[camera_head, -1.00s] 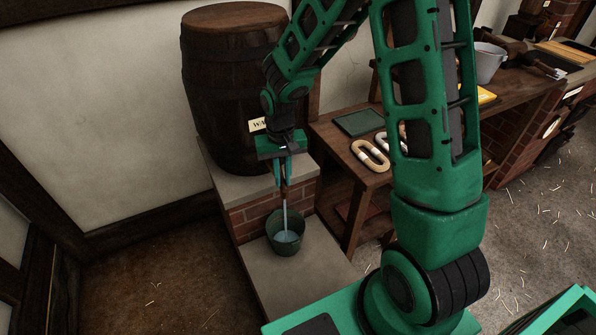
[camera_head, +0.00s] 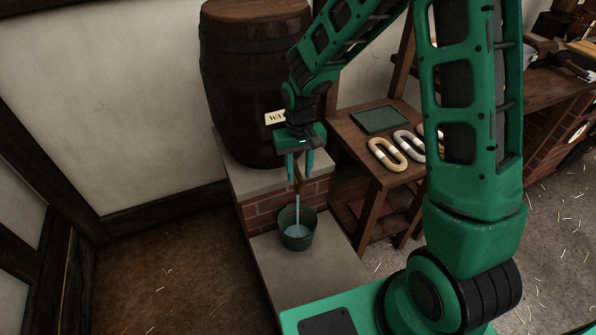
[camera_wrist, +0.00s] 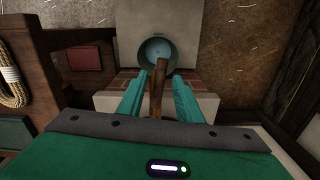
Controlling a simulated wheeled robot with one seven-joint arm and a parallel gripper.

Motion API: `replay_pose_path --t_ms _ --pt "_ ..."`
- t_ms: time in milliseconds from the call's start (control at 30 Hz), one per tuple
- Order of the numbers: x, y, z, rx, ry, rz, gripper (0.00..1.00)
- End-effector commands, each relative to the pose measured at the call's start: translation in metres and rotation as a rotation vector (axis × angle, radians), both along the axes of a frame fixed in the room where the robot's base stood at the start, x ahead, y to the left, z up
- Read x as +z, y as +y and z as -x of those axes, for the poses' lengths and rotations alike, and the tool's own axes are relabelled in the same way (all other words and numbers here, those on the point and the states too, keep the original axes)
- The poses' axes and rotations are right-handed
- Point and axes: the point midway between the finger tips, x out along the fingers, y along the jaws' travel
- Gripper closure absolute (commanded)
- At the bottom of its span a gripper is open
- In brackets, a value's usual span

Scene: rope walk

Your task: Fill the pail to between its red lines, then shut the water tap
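The dark green pail (camera_head: 286,217) stands upright on a pale stone slab below the tap. A stream of water (camera_head: 297,208) falls into it, and water lies inside. Its red lines cannot be made out. The pail also shows in the wrist view (camera_wrist: 142,53). The brown tap (camera_head: 298,184) is below my gripper (camera_head: 300,175). In the wrist view, the tap (camera_wrist: 158,88) rises between the two teal fingers of my gripper (camera_wrist: 160,73), with gaps on both sides. The gripper is open and holds nothing.
A dark barrel (camera_head: 225,85) with a partly hidden label (camera_head: 276,118) stands behind the tap on a brick-fronted ledge. A wooden table (camera_head: 358,140) to the right bears a green tray (camera_head: 380,120) and rope coils (camera_head: 387,155). The floor at left is open.

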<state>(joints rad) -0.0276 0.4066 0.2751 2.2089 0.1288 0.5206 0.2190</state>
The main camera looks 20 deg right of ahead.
Motion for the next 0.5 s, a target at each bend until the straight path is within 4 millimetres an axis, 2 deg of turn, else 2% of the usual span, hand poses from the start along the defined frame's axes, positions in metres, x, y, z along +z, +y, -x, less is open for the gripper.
replay_pose_path --t_ms 267,367,500 --pt "0.002 0.0 0.001 0.0 0.001 0.0 0.68" --pt "0.01 0.0 0.0 0.0 -0.001 0.0 0.68" --pt "0.032 0.0 0.0 -0.001 -0.003 0.001 0.68"
